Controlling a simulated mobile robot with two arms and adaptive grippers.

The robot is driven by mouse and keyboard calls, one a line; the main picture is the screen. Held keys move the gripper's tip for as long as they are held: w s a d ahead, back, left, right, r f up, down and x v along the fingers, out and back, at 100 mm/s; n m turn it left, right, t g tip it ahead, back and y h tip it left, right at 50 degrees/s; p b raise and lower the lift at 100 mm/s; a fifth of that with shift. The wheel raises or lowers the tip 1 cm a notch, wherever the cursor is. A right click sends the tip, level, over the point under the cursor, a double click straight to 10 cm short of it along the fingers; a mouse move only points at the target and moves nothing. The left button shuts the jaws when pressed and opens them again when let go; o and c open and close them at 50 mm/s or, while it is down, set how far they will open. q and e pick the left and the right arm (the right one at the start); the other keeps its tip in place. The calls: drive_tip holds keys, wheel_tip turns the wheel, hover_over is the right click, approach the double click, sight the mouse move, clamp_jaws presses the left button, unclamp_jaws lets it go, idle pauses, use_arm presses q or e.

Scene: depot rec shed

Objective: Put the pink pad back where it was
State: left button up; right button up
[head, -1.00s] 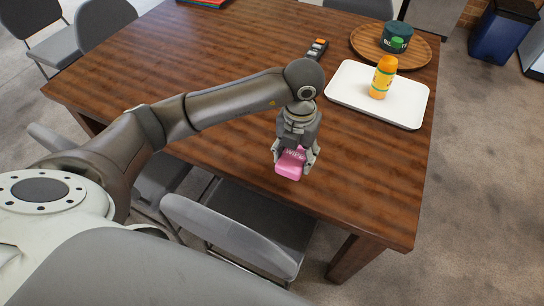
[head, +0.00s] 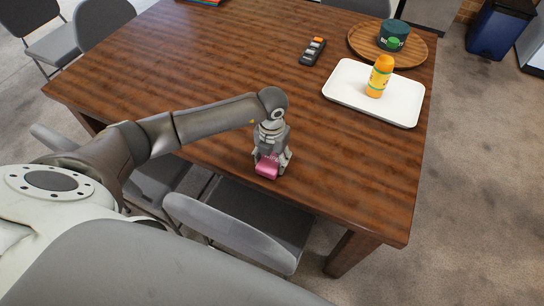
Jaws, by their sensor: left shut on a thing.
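The pink pad (head: 267,170) is in the fingers of my left gripper (head: 270,160), near the front edge of the wooden table (head: 230,60). The gripper is shut on the pad and points down. The pad looks low, at or just above the tabletop; I cannot tell whether it touches. The fingers and wrist hide its far part. My right gripper is not in view.
A white tray (head: 345,97) with a yellow-orange bottle (head: 380,76) is at the right. Behind it a round wooden tray (head: 415,56) holds a dark green tin (head: 393,35). A remote (head: 313,51) lies left of them. A grey chair (head: 235,232) stands at the front edge. The table's middle is clear.

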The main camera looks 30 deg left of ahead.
sight(272, 158)
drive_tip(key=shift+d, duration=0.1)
use_arm(q)
drive_tip(key=shift+f, duration=0.1)
drive_tip(key=o, duration=1)
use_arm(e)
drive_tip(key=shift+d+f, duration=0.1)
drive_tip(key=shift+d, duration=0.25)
use_arm(q)
drive_tip(key=shift+r, duration=0.35)
wheel_tip(272, 158, up, 12)
drive_tip(key=shift+f+b, duration=0.15)
drive_tip(key=shift+b, duration=0.8)
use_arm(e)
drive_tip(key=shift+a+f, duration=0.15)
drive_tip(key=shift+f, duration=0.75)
